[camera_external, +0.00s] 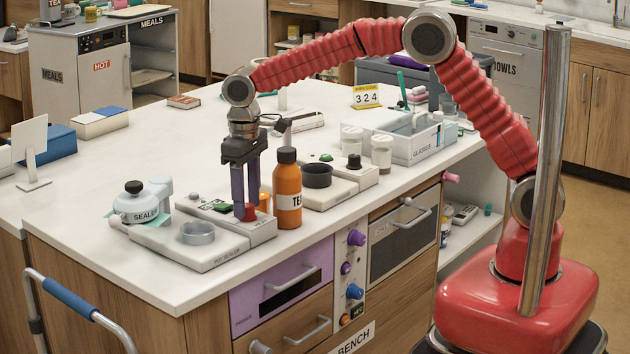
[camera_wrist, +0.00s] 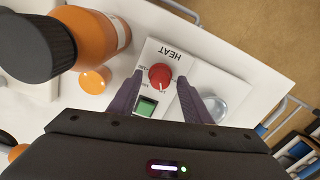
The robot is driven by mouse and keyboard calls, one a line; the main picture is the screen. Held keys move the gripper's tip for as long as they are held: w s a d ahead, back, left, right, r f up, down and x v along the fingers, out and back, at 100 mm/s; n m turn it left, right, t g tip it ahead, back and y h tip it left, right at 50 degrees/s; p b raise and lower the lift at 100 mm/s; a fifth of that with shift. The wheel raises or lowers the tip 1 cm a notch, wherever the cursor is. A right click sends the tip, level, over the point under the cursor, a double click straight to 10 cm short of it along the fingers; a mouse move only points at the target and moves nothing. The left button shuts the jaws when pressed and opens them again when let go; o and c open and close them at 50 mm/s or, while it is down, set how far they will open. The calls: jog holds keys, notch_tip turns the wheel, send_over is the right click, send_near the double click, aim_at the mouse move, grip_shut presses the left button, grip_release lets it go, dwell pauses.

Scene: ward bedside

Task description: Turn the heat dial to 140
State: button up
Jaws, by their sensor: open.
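The red heat dial (camera_wrist: 160,76) sits on a white panel (camera_wrist: 181,70) marked HEAT in the wrist view. A pale pointer mark shows on the dial, and small scale numbers around it are too small to read. A small green display (camera_wrist: 147,107) lies beside the dial. My gripper (camera_wrist: 161,84) is open, with one dark purple finger on each side of the dial; I cannot tell whether they touch it. In the external view my gripper (camera_external: 244,213) points straight down over the unit (camera_external: 262,229), and the red dial (camera_external: 250,213) shows partly behind a finger.
An orange bottle (camera_external: 288,196) with a black cap stands close to the right of my gripper. A grey dish (camera_external: 198,233) sits at the front left. The sealer (camera_external: 143,200) is further left. A white glasses tray (camera_external: 425,145) stands to the right.

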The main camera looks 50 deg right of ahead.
aim_at(247, 205)
notch_tip(247, 205, up, 13)
dwell(0.5)
